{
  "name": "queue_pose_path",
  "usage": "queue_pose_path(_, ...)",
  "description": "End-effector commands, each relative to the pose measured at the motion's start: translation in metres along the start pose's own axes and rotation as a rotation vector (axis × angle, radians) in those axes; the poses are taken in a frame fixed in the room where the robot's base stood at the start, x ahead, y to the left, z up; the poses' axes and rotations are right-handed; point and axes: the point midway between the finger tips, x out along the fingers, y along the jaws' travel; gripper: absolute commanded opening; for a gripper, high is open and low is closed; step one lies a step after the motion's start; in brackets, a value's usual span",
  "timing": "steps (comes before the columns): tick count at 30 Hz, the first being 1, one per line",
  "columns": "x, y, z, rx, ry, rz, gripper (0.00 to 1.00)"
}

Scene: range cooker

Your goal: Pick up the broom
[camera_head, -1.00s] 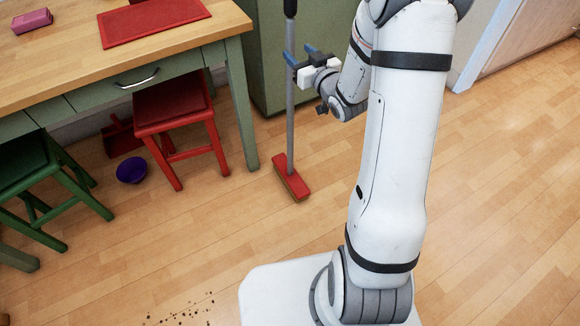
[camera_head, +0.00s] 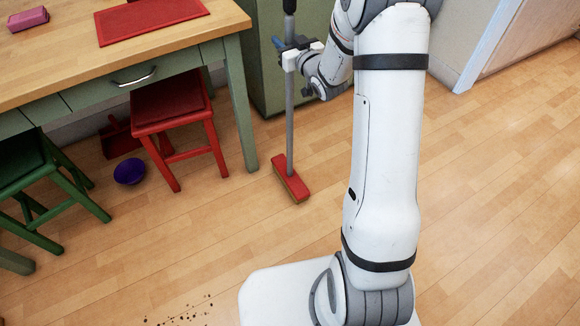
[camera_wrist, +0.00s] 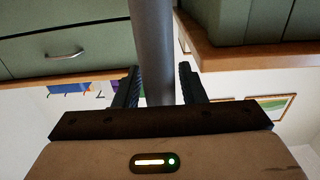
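The broom stands upright on the floor, with a grey handle (camera_head: 290,110) and a red head (camera_head: 290,180) with tan bristles. The dark top of its handle reaches the upper edge of the head view. My gripper (camera_head: 288,47) is at the upper part of the handle. In the wrist view the handle (camera_wrist: 152,45) runs between the two black fingers of my gripper (camera_wrist: 159,78). The fingers are apart, one on each side of the handle, with a small gap showing at the right finger. The handle's lower part in the wrist view is hidden behind the gripper body.
A green table (camera_head: 238,110) with a wooden top stands left of the broom. Dark crumbs (camera_head: 185,316) lie in front. The floor at right is clear.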

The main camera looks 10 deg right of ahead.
Motion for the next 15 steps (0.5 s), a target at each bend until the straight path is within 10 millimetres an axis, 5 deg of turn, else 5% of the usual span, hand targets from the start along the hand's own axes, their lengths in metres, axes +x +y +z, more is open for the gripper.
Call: queue_pose_path(15, 0.0003, -0.0005, -0.0016, -0.001, 0.003, -0.001, 0.01)
